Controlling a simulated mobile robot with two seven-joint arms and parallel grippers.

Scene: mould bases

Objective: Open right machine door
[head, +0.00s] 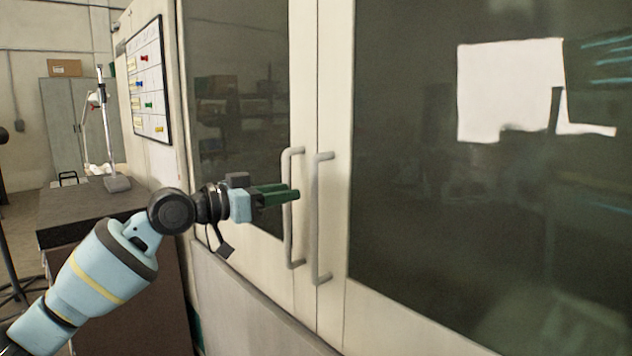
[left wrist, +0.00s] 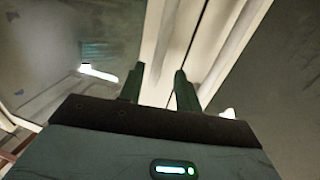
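The machine has two cream-framed doors with dark glass. The right door (head: 335,120) has a grey vertical bar handle (head: 316,225), and the left door (head: 297,80) has a similar handle (head: 289,225) close beside it. Both doors look closed, with a narrow seam between them. My left gripper (head: 293,193) is at the upper part of the left handle, its green fingertips overlapping that handle in the head view. In the left wrist view the fingers (left wrist: 158,84) stand apart, with pale door frame behind the gap. Whether they touch a handle cannot be told. My right gripper is not visible.
A dark-topped bench (head: 90,205) with a stand (head: 112,150) is at the left. A whiteboard (head: 149,80) hangs on the machine's side wall. A grey cabinet (head: 75,120) stands farther back. The large glass pane of the right door reflects the room.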

